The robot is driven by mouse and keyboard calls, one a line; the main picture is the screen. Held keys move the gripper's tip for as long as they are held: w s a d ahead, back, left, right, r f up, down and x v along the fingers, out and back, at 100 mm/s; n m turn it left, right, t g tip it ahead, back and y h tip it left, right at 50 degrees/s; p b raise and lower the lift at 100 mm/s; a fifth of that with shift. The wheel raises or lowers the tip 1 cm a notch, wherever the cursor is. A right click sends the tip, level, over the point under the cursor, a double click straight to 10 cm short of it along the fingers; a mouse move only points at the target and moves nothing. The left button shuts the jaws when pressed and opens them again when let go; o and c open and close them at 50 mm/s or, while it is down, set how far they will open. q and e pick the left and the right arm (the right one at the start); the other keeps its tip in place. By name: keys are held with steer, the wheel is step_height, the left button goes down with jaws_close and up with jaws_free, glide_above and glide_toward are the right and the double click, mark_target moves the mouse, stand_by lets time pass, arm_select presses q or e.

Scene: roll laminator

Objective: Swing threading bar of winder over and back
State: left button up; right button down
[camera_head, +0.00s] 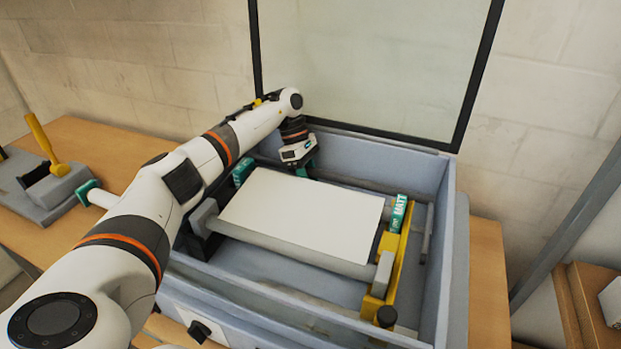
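The roll laminator (452,265) is a blue-grey open box on the wooden table. Inside, a white sheet (300,212) lies over a grey roller bar (290,248). A yellow bar (403,265) with a dark knob (387,316) runs along the right inner side. I cannot tell for certain which part is the threading bar. My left gripper (304,171) points down at the back of the box, just behind the sheet's far edge. Its fingers are small and partly hidden, so their opening and any contact are unclear. My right gripper is not in view.
A clear, dark-framed lid (370,60) stands raised behind the box. Teal labelled pieces (398,212) sit inside at the right. A grey device with a yellow lever (46,146) stands on the table at left. My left arm covers the box's left side.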

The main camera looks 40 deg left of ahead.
arm_select(q)
steer(key=shift+s+r, duration=0.15)
steer(key=shift+r, duration=0.1)
steer(key=shift+w+a, duration=0.1)
steer(key=shift+w, duration=0.1)
steer(key=shift+w+a+r, duration=0.1)
steer(key=shift+a+r, duration=0.05)
steer(key=shift+r, duration=0.1)
steer(key=b+v, duration=0.1)
steer(key=v, duration=0.4)
steer(key=b+v, duration=0.1)
steer(key=v, duration=0.4)
steer(key=shift+s+r+b, duration=0.2)
steer(key=shift+r+b, duration=0.1)
steer(key=shift+b, duration=0.05)
steer(key=shift+a+r, duration=0.2)
steer(key=shift+r, duration=0.1)
